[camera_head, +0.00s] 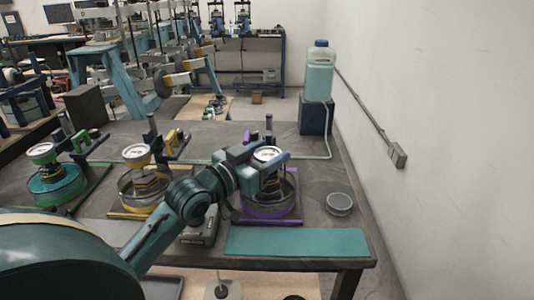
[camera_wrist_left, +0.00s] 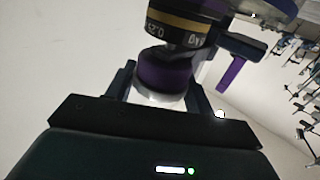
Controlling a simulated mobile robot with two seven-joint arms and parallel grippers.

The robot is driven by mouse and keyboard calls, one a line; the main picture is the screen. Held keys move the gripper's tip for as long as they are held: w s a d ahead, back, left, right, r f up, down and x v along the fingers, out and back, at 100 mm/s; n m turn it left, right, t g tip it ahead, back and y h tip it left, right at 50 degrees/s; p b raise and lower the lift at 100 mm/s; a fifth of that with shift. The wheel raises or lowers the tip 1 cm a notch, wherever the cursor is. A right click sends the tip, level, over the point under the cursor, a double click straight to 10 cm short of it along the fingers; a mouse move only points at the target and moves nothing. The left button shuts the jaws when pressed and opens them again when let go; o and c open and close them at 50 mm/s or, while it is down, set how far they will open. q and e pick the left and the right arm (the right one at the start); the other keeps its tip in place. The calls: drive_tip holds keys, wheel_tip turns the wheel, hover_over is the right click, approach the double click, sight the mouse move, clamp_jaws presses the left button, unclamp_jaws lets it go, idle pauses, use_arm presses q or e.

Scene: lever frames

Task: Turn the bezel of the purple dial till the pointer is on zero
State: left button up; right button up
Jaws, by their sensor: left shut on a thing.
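The purple dial (camera_head: 268,153) has a white face and stands on the rightmost device, above a purple-edged base (camera_head: 270,221). The pointer is too small to read. My left gripper (camera_head: 258,163) comes in from the left and is shut on the dial's bezel. In the left wrist view a purple round part (camera_wrist_left: 165,76) lies between the two fingers of my left gripper (camera_wrist_left: 160,92). A dark body with a yellow band and blurred lettering (camera_wrist_left: 180,22) is beyond it. The dial face is hidden in that view. My right gripper is not in view.
A device with a yellow dial (camera_head: 136,154) and one with a green dial (camera_head: 42,152) stand to the left. A grey round dish (camera_head: 339,204) and a teal mat (camera_head: 298,243) lie at the right and front. A bottle (camera_head: 319,75) stands on a blue block behind.

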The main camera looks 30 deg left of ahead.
use_arm(q)
drive_tip(key=shift+m+h, duration=0.3)
drive_tip(key=shift+h, duration=0.1)
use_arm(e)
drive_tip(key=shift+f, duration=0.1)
use_arm(q)
drive_tip(key=shift+f+m+g+h+b, duration=0.15)
drive_tip(key=shift+m+g+h+b, duration=0.25)
drive_tip(key=shift+m+h+b, duration=0.4)
drive_tip(key=shift+m+g+h+b, duration=0.3)
drive_tip(key=shift+m+h+b, duration=0.1)
drive_tip(key=shift+h+b, duration=0.9)
drive_tip(key=shift+m+g+b, duration=0.3)
drive_tip(key=shift+m+b, duration=0.05)
drive_tip(key=shift+m, duration=0.05)
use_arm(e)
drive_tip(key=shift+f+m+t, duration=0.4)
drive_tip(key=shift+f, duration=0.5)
